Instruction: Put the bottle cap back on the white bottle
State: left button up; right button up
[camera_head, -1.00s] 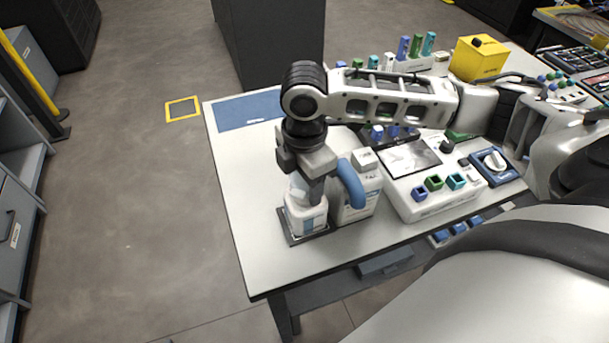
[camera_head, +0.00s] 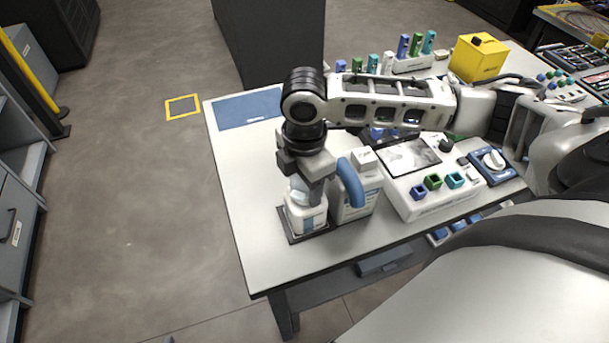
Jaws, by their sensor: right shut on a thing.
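The white bottle (camera_head: 308,221) with a blue-grey label stands upright on a dark square tray (camera_head: 297,239) near the table's left front. My right gripper (camera_head: 306,192) points down directly above the bottle. It is shut on a pale piece at the bottle's top, which looks like the bottle cap (camera_head: 297,193). The fingers partly hide the cap and the bottle neck, so I cannot tell whether the cap sits fully on the neck. My left gripper is not in view.
A white jug with a blue handle (camera_head: 351,184) stands close to the right of the bottle. The splicing machine (camera_head: 425,207) is further right. A yellow box (camera_head: 478,58) and coloured holders are at the back. The table's left side, by a blue mat (camera_head: 247,109), is clear.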

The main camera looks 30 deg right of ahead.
jog(key=shift+f+p, duration=0.3)
jog(key=shift+f, duration=0.05)
dwell(0.5)
jog(key=o, duration=1)
jog(key=shift+r, duration=3)
